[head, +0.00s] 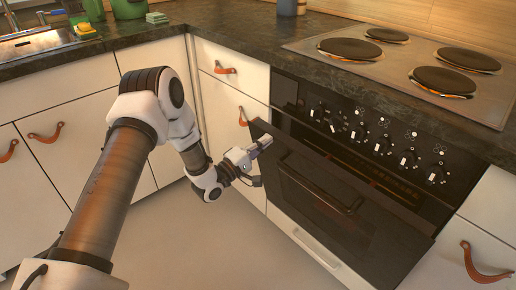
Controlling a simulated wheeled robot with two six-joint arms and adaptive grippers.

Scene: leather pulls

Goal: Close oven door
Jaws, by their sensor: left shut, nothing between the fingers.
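The black oven door (335,205) is ajar, tilted out at its top with a dark gap between it and the oven front (345,135). My left gripper (266,142) is shut and empty, at the upper left corner of the door. Its fingertips overlap the door's top edge in the picture; I cannot tell whether they touch it. My right gripper is not in view.
Above the oven are a row of knobs (381,146) and a cooktop (410,68) with several round plates. White cabinets with leather pulls (46,132) flank the oven. A sink (35,44) is at the far left. The floor (215,240) before the oven is clear.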

